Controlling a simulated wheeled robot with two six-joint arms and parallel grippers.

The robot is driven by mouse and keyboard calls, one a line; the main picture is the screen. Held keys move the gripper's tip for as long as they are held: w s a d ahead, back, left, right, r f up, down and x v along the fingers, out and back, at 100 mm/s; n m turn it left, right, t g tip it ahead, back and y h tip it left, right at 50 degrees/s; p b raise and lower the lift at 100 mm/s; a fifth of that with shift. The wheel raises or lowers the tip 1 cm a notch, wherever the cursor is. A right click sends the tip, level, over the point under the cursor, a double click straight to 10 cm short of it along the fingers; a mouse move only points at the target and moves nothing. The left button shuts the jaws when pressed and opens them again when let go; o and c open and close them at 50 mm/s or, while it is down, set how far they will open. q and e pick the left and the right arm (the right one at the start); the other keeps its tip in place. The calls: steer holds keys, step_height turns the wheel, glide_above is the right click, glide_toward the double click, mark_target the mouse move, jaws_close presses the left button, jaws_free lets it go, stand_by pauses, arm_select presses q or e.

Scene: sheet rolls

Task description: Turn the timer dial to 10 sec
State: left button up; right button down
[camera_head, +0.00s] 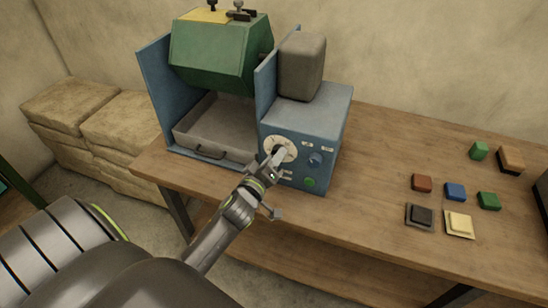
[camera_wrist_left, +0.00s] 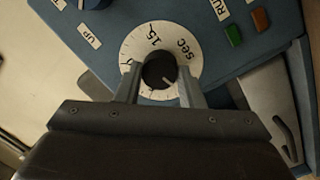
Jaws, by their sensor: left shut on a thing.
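The timer dial is a dark round knob (camera_wrist_left: 159,70) on a white scale plate (camera_wrist_left: 133,47), on the front of a blue machine. The plate shows "15" and "sec"; my fingers and the gripper body cover much of the rest. A short pale mark on the knob points toward the lower right of the left wrist view; which number it meets is not readable. The plate also shows in the head view (camera_head: 270,142). My left gripper (camera_head: 279,152) is shut on the knob, one finger on each side, also in the left wrist view (camera_wrist_left: 160,82). My right gripper is not in view.
The blue panel has a blue knob (camera_head: 315,159), a green button (camera_head: 309,182) and labels. A green drum (camera_head: 215,55) hangs over a grey tray (camera_head: 212,135). Several coloured blocks lie on the wooden table (camera_head: 385,150) at right. Stone-like blocks (camera_head: 120,125) stand at left.

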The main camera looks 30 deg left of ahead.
arm_select(q)
steer(key=m+y+p, duration=0.1)
steer(key=m, duration=0.7)
steer(key=m+y+p, duration=0.1)
steer(key=m, duration=0.8)
steer(key=m+g+y+p, duration=0.1)
steer(key=m, duration=0.8)
steer(key=shift+d, duration=0.25)
steer(key=shift+m, duration=0.3)
steer(key=o, duration=1)
